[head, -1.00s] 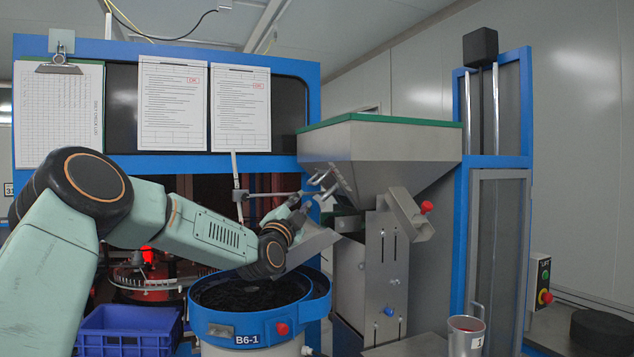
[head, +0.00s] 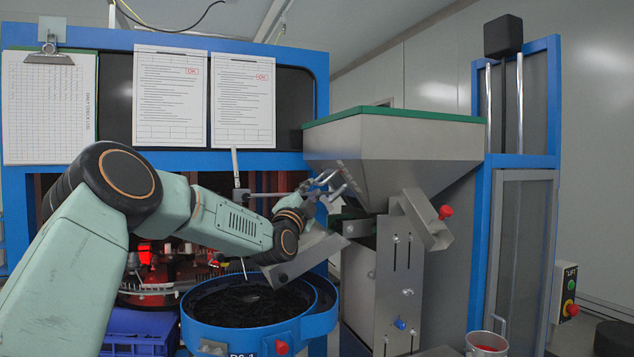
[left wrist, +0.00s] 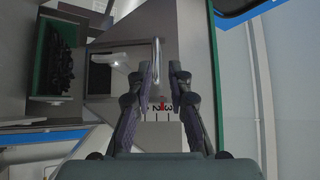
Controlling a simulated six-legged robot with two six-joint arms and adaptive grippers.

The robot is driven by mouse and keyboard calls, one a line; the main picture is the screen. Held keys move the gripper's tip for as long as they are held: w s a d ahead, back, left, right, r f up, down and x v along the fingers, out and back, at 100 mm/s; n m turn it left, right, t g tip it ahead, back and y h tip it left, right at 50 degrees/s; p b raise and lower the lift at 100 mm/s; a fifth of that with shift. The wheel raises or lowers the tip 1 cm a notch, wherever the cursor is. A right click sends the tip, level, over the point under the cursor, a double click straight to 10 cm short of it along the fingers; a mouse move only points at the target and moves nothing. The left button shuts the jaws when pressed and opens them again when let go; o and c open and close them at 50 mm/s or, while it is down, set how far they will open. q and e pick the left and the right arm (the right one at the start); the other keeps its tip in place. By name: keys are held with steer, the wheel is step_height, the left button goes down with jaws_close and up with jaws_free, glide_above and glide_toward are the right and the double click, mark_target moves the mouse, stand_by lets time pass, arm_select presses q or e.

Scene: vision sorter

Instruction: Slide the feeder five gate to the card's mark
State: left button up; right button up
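My left gripper (head: 328,186) is in front of the left lower side of the steel hopper (head: 395,150) with the green rim. In the left wrist view the gripper (left wrist: 163,70) has its two dark fingers apart. A thin upright metal bar (left wrist: 157,52) shows in line with the gap between the fingertips; I cannot tell if they touch it. Small red and dark markings with short tick lines (left wrist: 162,108) show below, between the fingers. I cannot make out which part is the gate.
A blue-rimmed bowl (head: 318,325) with dark contents stands below my left arm. A steel chute (head: 425,220) with a red knob (head: 445,212) juts right of the gripper. A blue crate (head: 140,335), a metal cup (head: 487,345) and a clipboard (head: 48,110) are around.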

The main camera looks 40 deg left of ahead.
mark_target(317, 183)
arm_select(q)
steer(key=x, duration=0.3)
steer(key=p+x, duration=0.1)
steer(key=shift+w+d+f, duration=0.2)
steer(key=shift+w+f, duration=0.1)
steer(key=shift+w, duration=0.1)
steer(key=shift+w+a+r, duration=0.1)
steer(key=shift+w+r, duration=0.1)
steer(key=shift+r, duration=0.05)
steer(key=shift+s+a+r, duration=0.15)
steer(key=shift+s+a, duration=0.05)
steer(key=shift+w, duration=0.35)
steer(key=shift+c, duration=0.4)
steer(key=shift+w, duration=0.1)
steer(key=shift+c, duration=0.8)
jaws_close()
